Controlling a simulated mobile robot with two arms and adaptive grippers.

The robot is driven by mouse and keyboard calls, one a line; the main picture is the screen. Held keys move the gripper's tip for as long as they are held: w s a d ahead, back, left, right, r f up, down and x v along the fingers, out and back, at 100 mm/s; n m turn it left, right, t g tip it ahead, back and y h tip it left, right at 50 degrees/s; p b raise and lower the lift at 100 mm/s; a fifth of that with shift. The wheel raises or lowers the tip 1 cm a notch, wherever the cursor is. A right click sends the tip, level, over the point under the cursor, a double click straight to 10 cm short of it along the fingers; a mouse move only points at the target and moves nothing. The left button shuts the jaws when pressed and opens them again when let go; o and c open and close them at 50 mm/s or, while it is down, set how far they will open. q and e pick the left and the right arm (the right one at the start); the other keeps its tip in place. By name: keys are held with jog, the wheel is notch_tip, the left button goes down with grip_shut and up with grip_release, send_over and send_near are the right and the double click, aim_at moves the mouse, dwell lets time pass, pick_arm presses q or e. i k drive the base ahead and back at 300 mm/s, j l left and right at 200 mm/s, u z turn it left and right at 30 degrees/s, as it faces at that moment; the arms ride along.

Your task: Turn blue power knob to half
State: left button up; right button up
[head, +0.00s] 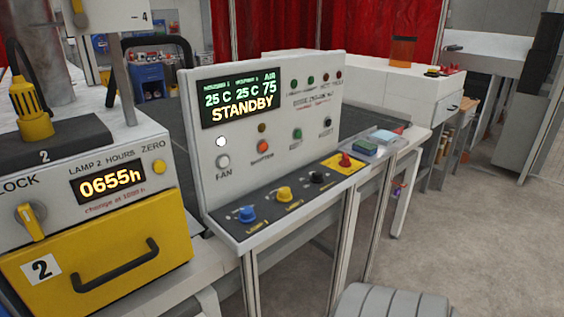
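The blue knob (247,214) sits at the left end of the dark sloped strip along the bottom of the white control panel (205,150). Small white marks surround it, but its pointer direction is too small to read. A yellow knob (284,194), a black knob (317,177) and a red control (345,160) on a yellow plate follow to its right. The panel display (240,97) reads STANDBY. Neither of my grippers is in view, and nothing touches the blue knob.
A lamp unit with a yellow drawer (100,255) and black handle stands close on the left. A blue-green item (363,147) lies on the ledge right of the panel. Open floor (480,230) lies to the right.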

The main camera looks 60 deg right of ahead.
aim_at(247, 216)
jog(key=z, duration=2.05)
